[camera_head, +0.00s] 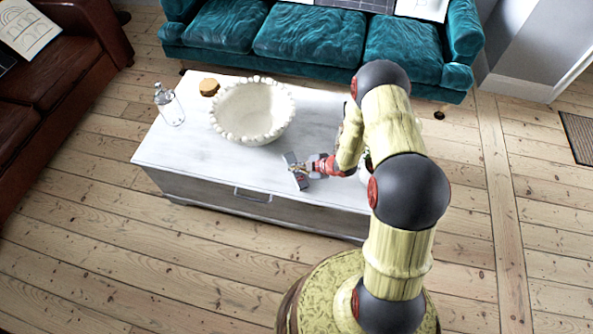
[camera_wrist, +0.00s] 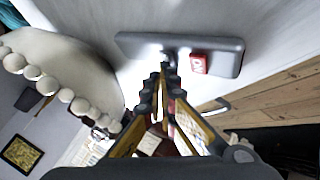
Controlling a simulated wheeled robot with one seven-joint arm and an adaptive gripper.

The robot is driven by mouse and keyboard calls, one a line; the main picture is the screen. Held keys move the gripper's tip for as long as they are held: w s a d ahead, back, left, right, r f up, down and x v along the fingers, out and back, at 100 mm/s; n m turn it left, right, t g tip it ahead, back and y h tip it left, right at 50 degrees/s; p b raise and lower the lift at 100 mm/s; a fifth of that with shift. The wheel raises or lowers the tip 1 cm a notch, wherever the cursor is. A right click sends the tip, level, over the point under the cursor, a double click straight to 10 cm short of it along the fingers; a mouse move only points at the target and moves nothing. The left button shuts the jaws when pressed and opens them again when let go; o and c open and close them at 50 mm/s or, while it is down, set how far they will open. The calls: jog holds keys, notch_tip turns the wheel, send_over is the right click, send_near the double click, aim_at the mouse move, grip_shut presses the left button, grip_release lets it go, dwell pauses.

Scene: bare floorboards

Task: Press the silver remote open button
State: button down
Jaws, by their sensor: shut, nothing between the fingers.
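The silver remote (camera_wrist: 135,44) is a slim grey bar lying across the upper middle of the wrist view, with a red button (camera_wrist: 199,63) on its right half. My gripper (camera_wrist: 168,65) is shut and empty. Its fingertips overlap the middle of the remote in the picture, left of the red button; I cannot tell whether they touch it. In the head view, the remote (camera_head: 297,179) lies near the front edge of the white table, and my gripper (camera_head: 303,168) is right at it, partly covering it.
The white table (camera_head: 190,150) also bears a beaded white bowl (camera_head: 252,110), a glass bottle (camera_head: 169,104) and a round brown item (camera_head: 209,87). The bowl (camera_wrist: 60,70) is close on the left in the wrist view. A teal sofa (camera_head: 310,35) stands behind. Bare floor lies in front.

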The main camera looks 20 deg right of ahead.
jog(key=shift+f, duration=0.25)
jog(key=shift+r, duration=0.1)
dwell(0.5)
jog(key=shift+r+p, duration=0.5)
jog(key=shift+r, duration=0.25)
jog(key=shift+r+p, duration=1.85)
jog(key=shift+r, duration=0.65)
dwell(0.7)
